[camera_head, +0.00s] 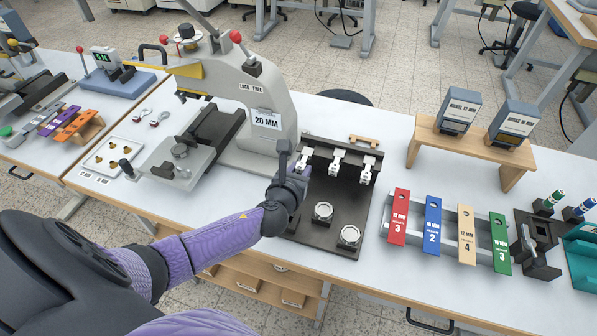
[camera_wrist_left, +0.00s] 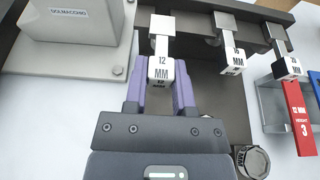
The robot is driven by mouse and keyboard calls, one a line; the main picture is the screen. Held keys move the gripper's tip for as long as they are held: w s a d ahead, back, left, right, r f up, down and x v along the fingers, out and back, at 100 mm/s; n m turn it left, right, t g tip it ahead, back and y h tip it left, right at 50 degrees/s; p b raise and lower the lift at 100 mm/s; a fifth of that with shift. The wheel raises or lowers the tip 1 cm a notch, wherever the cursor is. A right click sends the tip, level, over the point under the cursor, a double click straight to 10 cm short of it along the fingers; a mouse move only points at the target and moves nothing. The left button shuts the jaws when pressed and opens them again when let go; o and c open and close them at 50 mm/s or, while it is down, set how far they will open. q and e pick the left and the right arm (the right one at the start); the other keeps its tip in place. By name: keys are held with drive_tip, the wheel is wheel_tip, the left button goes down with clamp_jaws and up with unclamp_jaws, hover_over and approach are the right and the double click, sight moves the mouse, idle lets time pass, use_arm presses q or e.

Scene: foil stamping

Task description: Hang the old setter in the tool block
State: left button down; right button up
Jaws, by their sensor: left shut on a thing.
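The setter (camera_wrist_left: 160,64) marked 12 MM, white with a grey stem, is between the purple fingers of my left gripper (camera_wrist_left: 160,88), which is shut on it. Its stem meets the dark upper bar of the tool block (camera_wrist_left: 188,9); I cannot tell whether it bears its own weight there. In the head view my left gripper (camera_head: 297,174) is at the left end of the tool block (camera_head: 325,250) and partly covers the setter. Two other setters hang to the right, a middle one (camera_head: 337,160) and a right one (camera_head: 367,167). My right gripper is not in view.
A grey press (camera_head: 262,85) marked 20 MM stands close on the left. Two round metal pieces (camera_head: 322,212) sit on the block's base. A rack with red (camera_head: 399,215), blue, tan and green height gauges stands to the right. Bare white table lies between them.

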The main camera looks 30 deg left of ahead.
use_arm(q)
drive_tip(key=shift+w+a, duration=0.25)
drive_tip(key=shift+w, duration=0.7)
drive_tip(key=shift+c, duration=1.8)
unclamp_jaws()
drive_tip(key=p+v, duration=0.3)
drive_tip(key=v, duration=0.7)
